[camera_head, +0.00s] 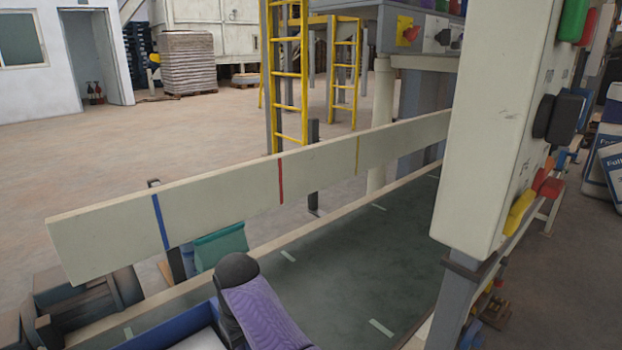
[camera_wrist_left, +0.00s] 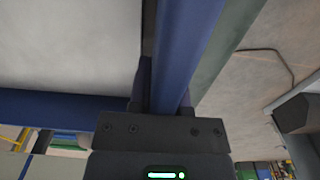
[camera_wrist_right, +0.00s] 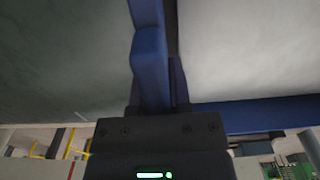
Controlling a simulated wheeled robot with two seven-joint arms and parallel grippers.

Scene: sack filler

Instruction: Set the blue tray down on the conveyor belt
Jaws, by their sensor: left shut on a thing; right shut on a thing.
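The blue tray (camera_head: 165,334) shows at the bottom edge of the head view, over the near-left part of the conveyor belt (camera_head: 330,275); most of it is cut off. Its inside looks pale. My left gripper (camera_wrist_left: 165,95) is shut on the tray's blue rim (camera_wrist_left: 186,40). My right gripper (camera_wrist_right: 155,95) is shut on another part of the rim (camera_wrist_right: 150,55); the dark green belt (camera_wrist_right: 60,65) lies beside it. Neither gripper's fingers show in the head view. I cannot tell whether the tray touches the belt.
A cream guard rail (camera_head: 225,195) with blue, red and yellow marks runs along the belt's far side. A cream control panel (camera_head: 490,140) with coloured buttons stands at the right. A teal object (camera_head: 220,245) sits behind the belt. Visible belt further right is clear.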

